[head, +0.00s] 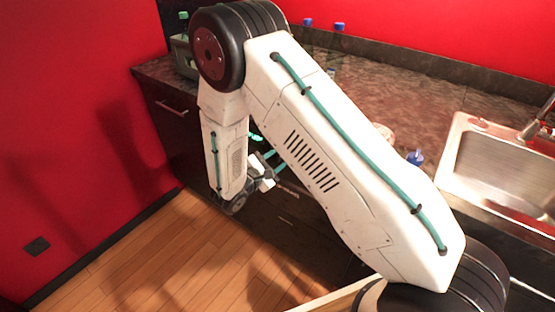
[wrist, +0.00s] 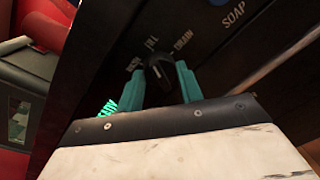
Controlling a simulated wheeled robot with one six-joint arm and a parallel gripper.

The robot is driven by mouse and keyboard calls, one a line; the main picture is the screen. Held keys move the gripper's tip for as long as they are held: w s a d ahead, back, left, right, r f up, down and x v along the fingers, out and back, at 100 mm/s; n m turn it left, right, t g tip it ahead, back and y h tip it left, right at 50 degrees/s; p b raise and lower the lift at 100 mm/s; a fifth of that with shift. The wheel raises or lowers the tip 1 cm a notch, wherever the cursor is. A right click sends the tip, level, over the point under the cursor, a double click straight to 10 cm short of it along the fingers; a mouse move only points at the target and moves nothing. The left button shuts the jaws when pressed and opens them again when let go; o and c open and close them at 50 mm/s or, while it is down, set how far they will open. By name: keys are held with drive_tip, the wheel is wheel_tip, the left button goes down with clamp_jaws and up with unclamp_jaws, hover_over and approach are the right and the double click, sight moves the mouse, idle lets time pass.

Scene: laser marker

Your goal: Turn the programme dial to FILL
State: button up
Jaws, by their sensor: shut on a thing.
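The programme dial (wrist: 158,74) is a dark knob on a black panel in the wrist view. Its narrow end points up and slightly left, roughly toward the partly hidden label ending in ILL (wrist: 152,44); the exact setting is hard to tell. DRAIN (wrist: 183,41) is printed to the right, and another, partly covered label lies to the left. My gripper (wrist: 160,73) is shut on the dial, one teal finger on each side. In the head view my gripper (head: 266,172) is at the dark cabinet front, and the dial is hidden.
SOAP (wrist: 233,14) is printed farther right on the panel. Green lit characters (wrist: 107,108) glow left of my gripper. In the head view, a dark countertop (head: 400,95) with a steel sink (head: 490,170) runs above the cabinets. The wooden floor (head: 150,255) is clear at left.

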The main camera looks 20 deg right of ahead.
drive_tip(key=shift+a+m, duration=0.1)
drive_tip(key=shift+m, duration=0.4)
drive_tip(key=shift+w, duration=0.1)
drive_tip(key=o, duration=1)
drive_tip(key=v, duration=0.7)
drive_tip(key=shift+s+a, duration=0.25)
drive_tip(key=shift+a, duration=0.05)
